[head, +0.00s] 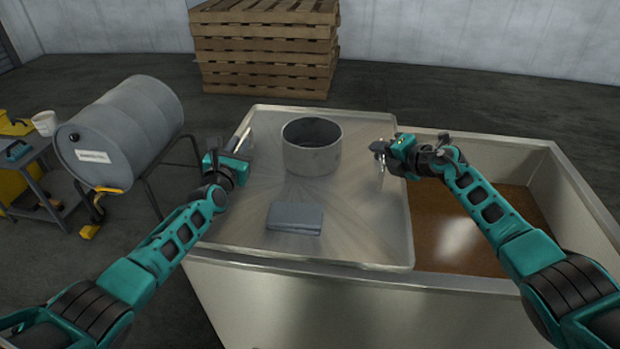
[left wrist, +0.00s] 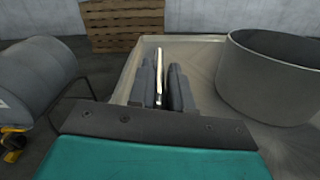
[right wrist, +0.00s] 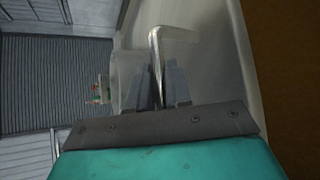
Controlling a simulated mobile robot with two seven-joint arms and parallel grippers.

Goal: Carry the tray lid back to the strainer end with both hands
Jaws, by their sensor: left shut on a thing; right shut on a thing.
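The tray lid (head: 355,225) is a wide, shallow metal sheet with a raised rim, lying over the left part of the tank (head: 300,310). My left gripper (head: 241,143) is shut on the lid's left handle, a thin metal bar (left wrist: 158,75) between its fingers. My right gripper (head: 379,150) is shut on the right handle, a bent metal bar (right wrist: 157,62). An open metal cylinder (head: 312,160) stands upright on the lid; I cannot tell if it is the strainer. A folded grey cloth (head: 295,218) lies on the lid nearer to me.
The tank's right part is open, with brown contents (head: 455,225). A grey drum (head: 125,130) lies on a stand at the left, beside a small table (head: 45,165). Stacked wooden pallets (head: 265,50) stand behind. The floor behind the tank's right side is clear.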

